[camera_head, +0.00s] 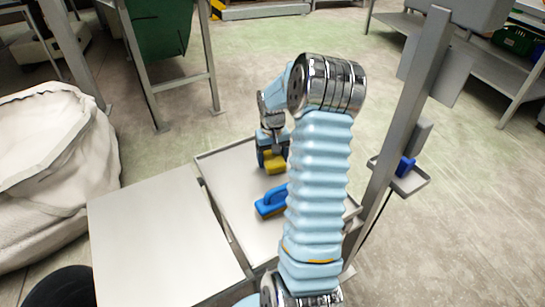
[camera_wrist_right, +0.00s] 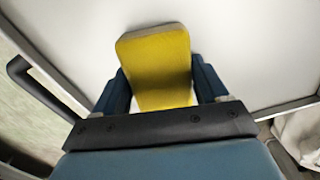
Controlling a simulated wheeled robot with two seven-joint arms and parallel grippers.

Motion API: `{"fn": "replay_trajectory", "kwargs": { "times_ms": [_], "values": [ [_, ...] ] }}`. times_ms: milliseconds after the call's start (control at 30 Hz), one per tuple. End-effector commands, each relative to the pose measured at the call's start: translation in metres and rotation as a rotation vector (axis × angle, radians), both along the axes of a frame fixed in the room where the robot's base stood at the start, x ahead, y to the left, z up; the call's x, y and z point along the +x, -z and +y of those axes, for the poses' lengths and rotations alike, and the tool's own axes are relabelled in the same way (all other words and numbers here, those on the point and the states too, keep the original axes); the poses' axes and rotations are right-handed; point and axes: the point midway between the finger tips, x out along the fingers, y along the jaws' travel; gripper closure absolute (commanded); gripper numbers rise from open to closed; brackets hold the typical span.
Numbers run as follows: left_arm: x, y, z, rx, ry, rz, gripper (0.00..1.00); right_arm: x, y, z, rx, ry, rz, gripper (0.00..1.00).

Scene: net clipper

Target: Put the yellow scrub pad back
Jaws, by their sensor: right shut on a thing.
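The yellow scrub pad (camera_head: 274,163) is in my right gripper (camera_head: 272,156), over the far part of a light tray table (camera_head: 236,192). In the right wrist view, the yellow pad (camera_wrist_right: 158,65) sits between the two blue fingers of my right gripper (camera_wrist_right: 160,90), which are shut on its sides. The pale surface lies behind the pad; I cannot tell whether the pad touches it. My left gripper does not show.
A blue handled brush (camera_head: 272,201) lies on the tray table, nearer than the pad and partly beside my arm. A metal post (camera_head: 408,120) with a small shelf (camera_head: 410,181) holding a blue item stands at the right. A white sack (camera_head: 50,165) stands at the left.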

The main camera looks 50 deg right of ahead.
Motion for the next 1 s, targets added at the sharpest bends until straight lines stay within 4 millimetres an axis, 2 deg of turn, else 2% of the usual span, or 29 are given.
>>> {"fn": "replay_trajectory", "kwargs": {
  "times_ms": [67, 100, 233, 467, 633, 1000],
  "values": [
    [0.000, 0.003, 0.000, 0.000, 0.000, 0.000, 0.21, 0.000, 0.004, 0.000, 0.000, 0.000, 0.000, 0.56],
    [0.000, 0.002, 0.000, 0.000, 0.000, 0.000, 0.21, 0.000, 0.002, 0.000, 0.000, 0.000, 0.000, 0.21],
    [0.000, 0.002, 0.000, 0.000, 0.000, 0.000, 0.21, 0.000, 0.002, 0.000, 0.000, 0.000, 0.000, 0.02],
    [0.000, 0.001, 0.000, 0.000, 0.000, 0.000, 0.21, 0.000, 0.002, 0.000, 0.000, 0.000, 0.000, 0.02],
    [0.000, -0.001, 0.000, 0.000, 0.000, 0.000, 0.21, 0.001, -0.010, -0.001, -0.002, 0.000, -0.003, 0.02],
    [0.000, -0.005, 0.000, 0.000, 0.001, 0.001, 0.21, 0.001, -0.090, 0.000, -0.003, -0.001, -0.004, 0.02]
  ]
}}
